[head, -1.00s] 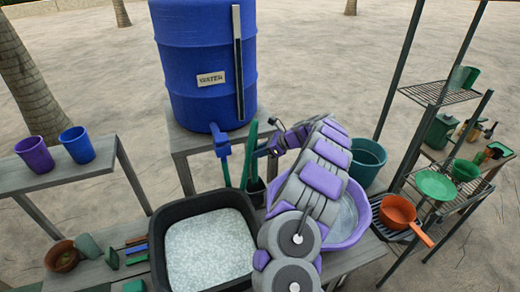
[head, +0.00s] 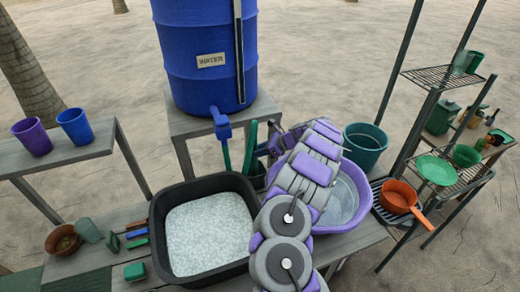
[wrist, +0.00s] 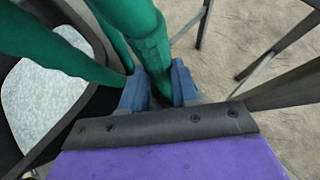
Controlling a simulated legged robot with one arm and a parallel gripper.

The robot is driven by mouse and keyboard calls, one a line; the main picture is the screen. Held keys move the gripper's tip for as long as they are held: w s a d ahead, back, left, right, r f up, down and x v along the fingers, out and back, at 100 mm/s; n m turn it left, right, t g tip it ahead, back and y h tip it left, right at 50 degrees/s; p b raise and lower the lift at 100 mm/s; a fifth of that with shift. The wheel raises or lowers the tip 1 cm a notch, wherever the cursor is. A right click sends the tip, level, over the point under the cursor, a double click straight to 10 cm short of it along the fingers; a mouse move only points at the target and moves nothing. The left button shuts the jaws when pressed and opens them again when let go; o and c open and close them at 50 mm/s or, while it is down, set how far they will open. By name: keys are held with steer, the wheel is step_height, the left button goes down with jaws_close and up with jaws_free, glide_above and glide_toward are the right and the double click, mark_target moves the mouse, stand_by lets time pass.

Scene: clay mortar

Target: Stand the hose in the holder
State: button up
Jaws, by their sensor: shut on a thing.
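The green hose (head: 250,148) stands roughly upright behind the black basin in the head view, next to the tap of the blue barrel. A second green length (head: 226,155) hangs below the tap. A dark cup-like holder (head: 257,180) is at the hose's foot, partly hidden by my arm. In the wrist view, my gripper (wrist: 159,88) has its blue fingers shut on a thick green length of the hose (wrist: 150,38). Other green lengths pass to its left. The hose's lower end is hidden, so I cannot tell whether it is inside the holder.
The blue water barrel (head: 205,60) stands behind. The black basin (head: 158,235) of pale grains is in front, with the purple tub (head: 362,188) and teal bucket (head: 365,146) to the right. An orange pan (head: 398,196) is by the rack. Cups stand on the left bench (head: 65,157).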

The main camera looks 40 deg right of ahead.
steer(key=o, duration=1.9)
steer(key=shift+f, duration=0.1)
steer(key=shift+c, duration=0.2)
steer(key=r+p+v, duration=0.1)
steer(key=p+v, duration=0.5)
steer(key=v, duration=0.4)
steer(key=shift+w+a+r+p, duration=0.15)
steer(key=shift+w+r+p, duration=0.15)
steer(key=shift+p, duration=0.1)
